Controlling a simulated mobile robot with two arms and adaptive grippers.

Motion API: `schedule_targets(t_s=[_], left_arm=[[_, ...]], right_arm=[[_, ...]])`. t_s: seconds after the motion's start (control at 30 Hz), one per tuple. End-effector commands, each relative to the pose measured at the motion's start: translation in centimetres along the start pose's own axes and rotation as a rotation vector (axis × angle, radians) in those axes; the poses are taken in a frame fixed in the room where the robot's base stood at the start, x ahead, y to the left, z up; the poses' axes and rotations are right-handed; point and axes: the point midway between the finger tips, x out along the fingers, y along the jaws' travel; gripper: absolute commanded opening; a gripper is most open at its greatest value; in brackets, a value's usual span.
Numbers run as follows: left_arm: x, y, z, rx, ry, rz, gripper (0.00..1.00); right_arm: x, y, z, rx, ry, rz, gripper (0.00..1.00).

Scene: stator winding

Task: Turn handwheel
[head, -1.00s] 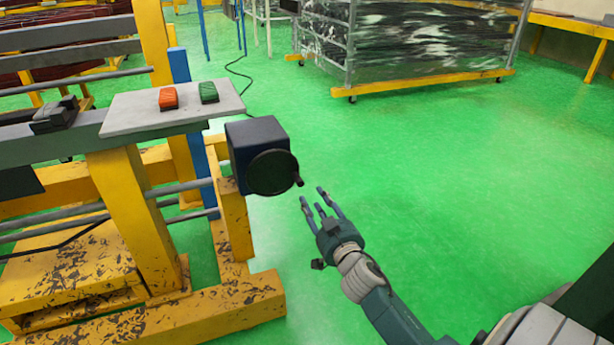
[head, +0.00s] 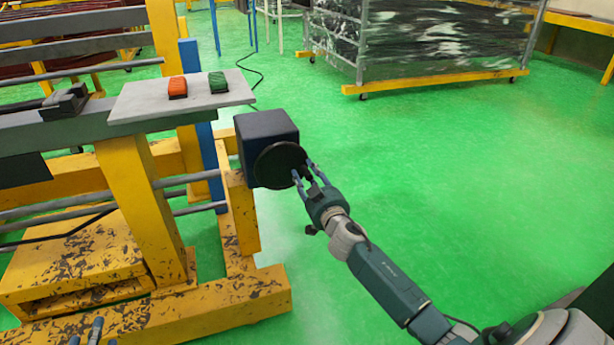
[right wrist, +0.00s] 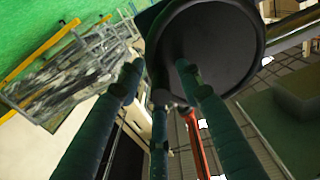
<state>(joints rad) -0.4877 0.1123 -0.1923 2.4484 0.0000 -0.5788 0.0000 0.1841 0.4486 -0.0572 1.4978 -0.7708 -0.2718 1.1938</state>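The handwheel (head: 276,166) is a dark round disc on the front of a dark blue box (head: 267,130) at the end of the yellow machine frame. My right gripper (head: 303,175) is at the wheel's right rim, where its crank handle was visible earlier. The wheel also fills the top of the right wrist view (right wrist: 207,45). There my right gripper's fingers (right wrist: 165,100) are spread apart around a small greyish part near the rim, probably the handle, mostly hidden. I cannot tell whether they touch it. My left gripper (head: 93,332) shows only its spread fingertips at the bottom left.
A grey plate (head: 185,97) with a red button (head: 177,87) and a green button (head: 218,82) lies above and left of the wheel. The yellow frame (head: 150,210) fills the left. A wrapped rack on wheels (head: 440,40) stands behind. The green floor (head: 450,180) is clear.

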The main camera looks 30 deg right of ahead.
Motion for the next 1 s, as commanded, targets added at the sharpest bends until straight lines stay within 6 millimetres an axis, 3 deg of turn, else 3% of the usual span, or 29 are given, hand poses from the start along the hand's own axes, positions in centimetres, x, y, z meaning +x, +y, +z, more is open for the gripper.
schedule_targets(t_s=[0.23, 0.43, 0.7, 0.87, 1.0], left_arm=[[0.0, 0.0, -0.1, 0.000, 0.003, 0.000, 0.40], [0.0, 0.0, -0.1, 0.000, 0.003, 0.000, 0.40], [0.1, 0.0, -0.1, 0.000, 0.008, 0.000, 0.40], [0.2, 0.5, -3.0, -0.003, 0.136, 0.009, 0.40], [0.1, 0.4, -3.0, -0.002, 0.127, 0.008, 0.40]], right_arm=[[0.1, 0.0, 0.0, 0.000, 0.000, 0.000, 0.36], [0.1, 0.0, 0.0, 0.000, 0.000, 0.000, 0.00], [0.1, -0.1, 0.2, 0.016, -0.002, 0.001, 0.00], [0.0, -0.3, 1.2, 0.153, -0.003, 0.003, 0.00], [0.1, -0.7, 1.7, 0.284, -0.002, 0.002, 0.00]])
